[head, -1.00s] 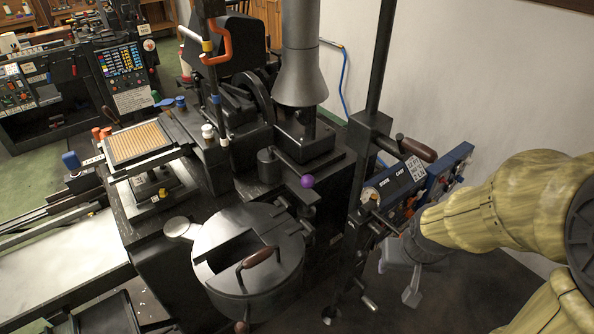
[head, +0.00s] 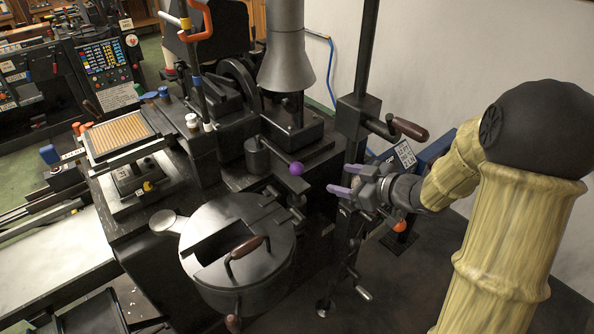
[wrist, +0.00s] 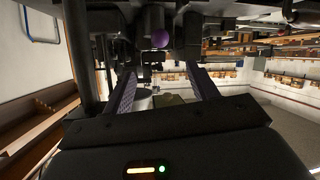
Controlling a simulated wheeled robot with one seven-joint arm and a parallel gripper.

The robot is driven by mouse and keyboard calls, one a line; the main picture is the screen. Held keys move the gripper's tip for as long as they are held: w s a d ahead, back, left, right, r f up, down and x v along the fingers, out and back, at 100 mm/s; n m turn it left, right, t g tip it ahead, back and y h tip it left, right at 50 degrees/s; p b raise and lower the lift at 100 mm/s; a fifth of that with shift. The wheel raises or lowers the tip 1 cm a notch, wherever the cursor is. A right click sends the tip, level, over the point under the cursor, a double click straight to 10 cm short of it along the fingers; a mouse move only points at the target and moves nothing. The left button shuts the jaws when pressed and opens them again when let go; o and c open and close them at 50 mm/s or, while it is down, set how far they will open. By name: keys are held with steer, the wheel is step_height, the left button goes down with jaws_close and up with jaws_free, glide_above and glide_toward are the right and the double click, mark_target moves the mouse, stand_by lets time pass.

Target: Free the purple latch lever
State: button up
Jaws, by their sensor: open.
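The latch lever's purple ball knob (head: 296,168) sits at the end of a dark rod on the black caster machine, above and behind the round pot. It also shows in the wrist view (wrist: 161,39), near the top and just right of centre. My gripper (head: 336,178) is to the right of the knob with its purple-tipped fingers pointing left toward it. The fingers are apart and empty in the wrist view (wrist: 165,85). The knob appears beyond the fingers, not between them. I cannot tell the exact gap.
The round pot (head: 215,270) with a brown-handled lid (head: 247,247) stands below the knob. A vertical black post (head: 364,70) with a brown crank handle (head: 409,129) rises beside my gripper. A grey funnel (head: 286,65) stands behind. Open floor (head: 440,250) lies at the lower right.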

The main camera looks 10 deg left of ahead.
mark_target(301, 169)
steer(key=shift+a, duration=0.1)
steer(key=p+x, duration=0.1)
steer(key=x, duration=1.6)
steer(key=shift+w+f+p, duration=0.1)
steer(key=shift+w+p, duration=0.05)
steer(key=shift+p, duration=0.2)
jaws_close()
